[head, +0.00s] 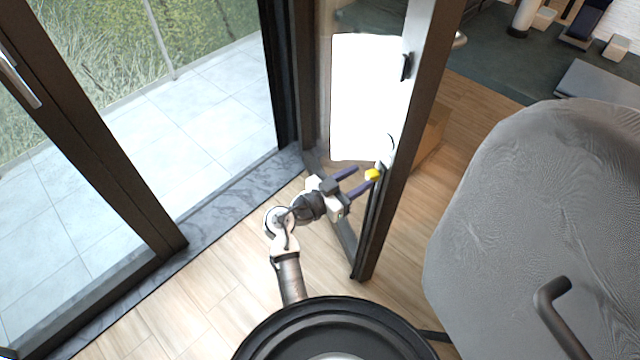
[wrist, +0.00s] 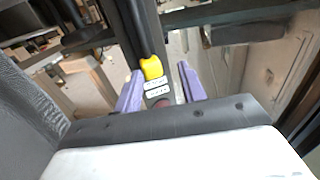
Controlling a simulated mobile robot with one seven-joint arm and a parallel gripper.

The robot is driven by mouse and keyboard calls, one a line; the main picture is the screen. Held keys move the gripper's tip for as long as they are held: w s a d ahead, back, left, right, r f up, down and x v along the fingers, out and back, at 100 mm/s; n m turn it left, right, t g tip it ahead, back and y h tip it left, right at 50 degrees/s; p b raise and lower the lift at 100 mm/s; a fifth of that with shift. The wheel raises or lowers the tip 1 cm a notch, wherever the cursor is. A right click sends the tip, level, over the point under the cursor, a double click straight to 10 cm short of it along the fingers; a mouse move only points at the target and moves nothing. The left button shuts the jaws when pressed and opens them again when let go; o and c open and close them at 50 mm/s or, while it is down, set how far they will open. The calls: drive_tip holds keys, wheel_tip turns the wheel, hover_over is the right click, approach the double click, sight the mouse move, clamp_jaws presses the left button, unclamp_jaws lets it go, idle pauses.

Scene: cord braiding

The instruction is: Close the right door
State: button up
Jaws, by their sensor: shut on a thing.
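The right door (head: 408,130) is a dark-framed glass door standing open, swung into the room at an angle to the threshold. Its black handle (head: 406,66) is on the frame above my gripper. My gripper (head: 364,176) reaches the lower part of the door's frame, its two purple fingers at the frame. In the wrist view my gripper (wrist: 160,72) has a finger on each side of the door's dark upright (wrist: 142,30), shut on it. A yellow piece (wrist: 151,67) shows between the fingers; what it belongs to is unclear.
The left door (head: 110,160) has a light handle. The grey stone threshold (head: 225,200) runs between the doors, with a tiled terrace (head: 200,110) outside. A large grey padded piece of furniture (head: 540,190) stands at the right. Wood floor (head: 200,310) is clear at the lower left.

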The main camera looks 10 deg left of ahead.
drive_tip(key=shift+m+g+h, duration=0.4)
drive_tip(key=shift+g, duration=0.1)
drive_tip(key=a+b, duration=0.1)
drive_tip(key=a, duration=0.1)
drive_tip(key=s+a+b, duration=0.1)
drive_tip(key=a, duration=0.2)
drive_tip(key=s+a+b, duration=0.1)
drive_tip(key=a, duration=0.2)
drive_tip(key=shift+a, duration=0.2)
drive_tip(key=shift+c, duration=0.5)
drive_tip(key=shift+s+a+b, duration=0.25)
drive_tip(key=shift+a+b, duration=0.05)
drive_tip(key=shift+a, duration=0.45)
drive_tip(key=shift+s+a+b, duration=0.2)
drive_tip(key=shift+a+b, duration=0.1)
drive_tip(key=shift+a, duration=0.45)
drive_tip(key=shift+c, duration=0.8)
drive_tip(key=shift+s+a+r+m+g+h, duration=0.1)
drive_tip(key=shift+s+a+m+g+h, duration=0.15)
drive_tip(key=shift+a+m+g+h, duration=0.2)
clamp_jaws()
drive_tip(key=s+a+m+g+h+b, duration=0.1)
drive_tip(key=a+m+g+b, duration=0.1)
drive_tip(key=a+b, duration=0.9)
drive_tip(key=a+g, duration=0.1)
drive_tip(key=a, duration=0.1)
drive_tip(key=shift+s+a, duration=0.2)
drive_tip(key=shift+a, duration=0.2)
